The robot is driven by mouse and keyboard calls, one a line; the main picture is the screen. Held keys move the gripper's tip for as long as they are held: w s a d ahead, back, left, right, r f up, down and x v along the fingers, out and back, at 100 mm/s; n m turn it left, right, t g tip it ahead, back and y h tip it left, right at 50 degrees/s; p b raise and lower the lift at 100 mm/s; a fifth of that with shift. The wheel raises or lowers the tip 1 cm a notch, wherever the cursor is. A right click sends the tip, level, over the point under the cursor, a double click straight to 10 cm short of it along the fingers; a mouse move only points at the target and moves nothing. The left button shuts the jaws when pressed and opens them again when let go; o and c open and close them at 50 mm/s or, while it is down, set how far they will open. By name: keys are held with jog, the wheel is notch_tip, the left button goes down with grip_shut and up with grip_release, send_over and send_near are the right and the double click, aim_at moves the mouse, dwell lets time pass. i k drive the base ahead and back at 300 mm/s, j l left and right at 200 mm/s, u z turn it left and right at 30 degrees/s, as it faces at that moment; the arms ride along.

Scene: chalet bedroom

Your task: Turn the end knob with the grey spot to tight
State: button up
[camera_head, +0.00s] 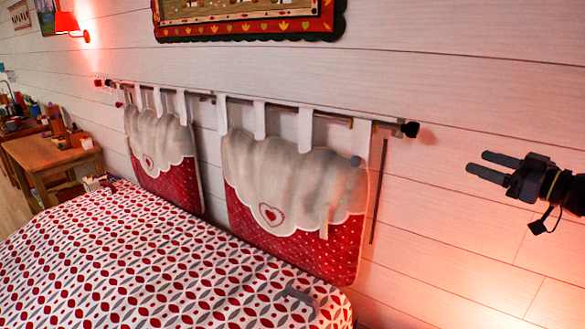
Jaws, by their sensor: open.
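A dark, near-black end knob (410,129) sits at the right end of the rail (290,104) above the bed. Small dark and reddish knobs (98,83) show at the rail's far left end. I cannot make out a grey spot on any of these knobs, nor how tight they are. My gripper (478,162) is at the right, to the right of and a little lower in the picture than the near knob. Its two fingers point left, apart and empty, not touching the knob.
Two red and cream cushions (345,255) hang from the rail by loops. A patterned bed (150,270) fills the lower left, with a grey object (298,298) on it. A wooden table (50,155) stands far left. The plank wall (480,90) is bare around my gripper.

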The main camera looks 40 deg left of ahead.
aim_at(411, 130)
jog(key=u, duration=1.1)
jog(key=i+z, duration=0.15)
jog(key=z, duration=0.2)
jog(key=i+j+z, duration=0.1)
jog(key=z, duration=0.3)
jog(key=i+j+z, duration=0.1)
jog(key=z, duration=0.25)
